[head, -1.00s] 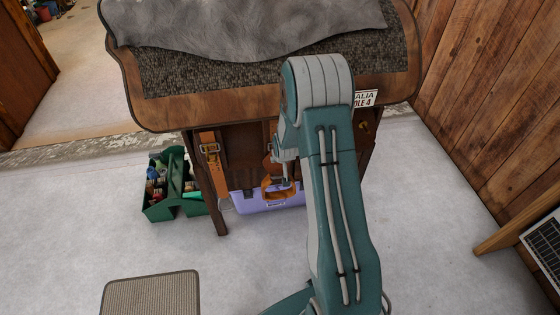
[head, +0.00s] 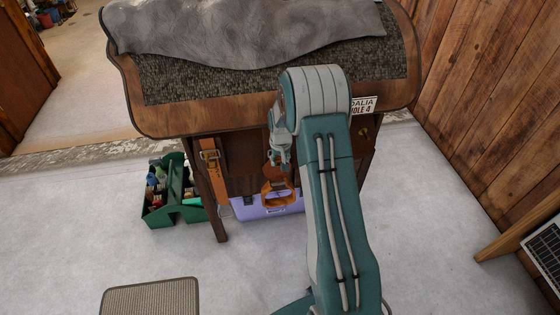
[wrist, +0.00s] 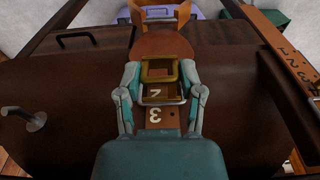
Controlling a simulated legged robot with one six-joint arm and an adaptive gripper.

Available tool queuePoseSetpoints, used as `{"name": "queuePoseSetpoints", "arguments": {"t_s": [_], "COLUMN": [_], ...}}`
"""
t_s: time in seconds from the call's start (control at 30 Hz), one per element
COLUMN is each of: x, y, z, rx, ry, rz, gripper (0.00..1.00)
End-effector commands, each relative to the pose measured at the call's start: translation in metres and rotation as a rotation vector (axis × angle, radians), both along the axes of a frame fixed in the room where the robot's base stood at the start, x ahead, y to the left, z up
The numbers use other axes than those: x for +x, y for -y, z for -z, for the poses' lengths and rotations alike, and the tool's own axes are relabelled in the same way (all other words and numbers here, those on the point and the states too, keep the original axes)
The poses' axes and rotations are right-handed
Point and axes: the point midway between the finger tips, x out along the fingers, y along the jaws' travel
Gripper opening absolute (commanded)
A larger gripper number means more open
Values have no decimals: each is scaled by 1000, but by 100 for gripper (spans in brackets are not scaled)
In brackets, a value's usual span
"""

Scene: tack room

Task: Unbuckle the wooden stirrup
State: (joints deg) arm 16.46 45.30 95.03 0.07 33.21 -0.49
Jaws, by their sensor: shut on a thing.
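The wooden stirrup (head: 278,197) is an orange-brown loop hanging low under the rack in the head view. Its upper part shows at the top of the wrist view (wrist: 137,14). A brown leather strap (wrist: 160,44) runs from it towards me through a brass-coloured buckle (wrist: 160,62). The strap end shows the numbers 2 and 3 (wrist: 153,115). My gripper (wrist: 160,76) has one finger on each side of the buckle and is shut on it. In the head view my gripper (head: 280,158) is above the stirrup, and my arm hides part of the rack.
A wooden rack (head: 170,122) with a grey fleece (head: 240,35) stands over the hanging strap. An orange strap (head: 212,172) hangs left of it. A purple box (head: 262,209) and a green tote (head: 176,211) stand on the floor. Open floor lies in front.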

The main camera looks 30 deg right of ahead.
Motion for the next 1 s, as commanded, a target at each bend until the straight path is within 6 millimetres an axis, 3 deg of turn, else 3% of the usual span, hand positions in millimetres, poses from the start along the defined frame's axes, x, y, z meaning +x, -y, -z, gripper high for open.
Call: {"name": "queuePoseSetpoints", "arguments": {"t_s": [0.23,0.27,0.3,0.33,0.77,1.0], "x": [5,5,5,5,2,-2], "y": [1,1,1,1,0,-1], "z": [-4,-4,-4,-4,-5,-43], "rx": [-4,-4,-4,-4,-2,-4], "ry": [18,18,18,17,8,12], "rz": [0,0,0,0,0,0], "gripper": [2,54,72,82,82,82]}}
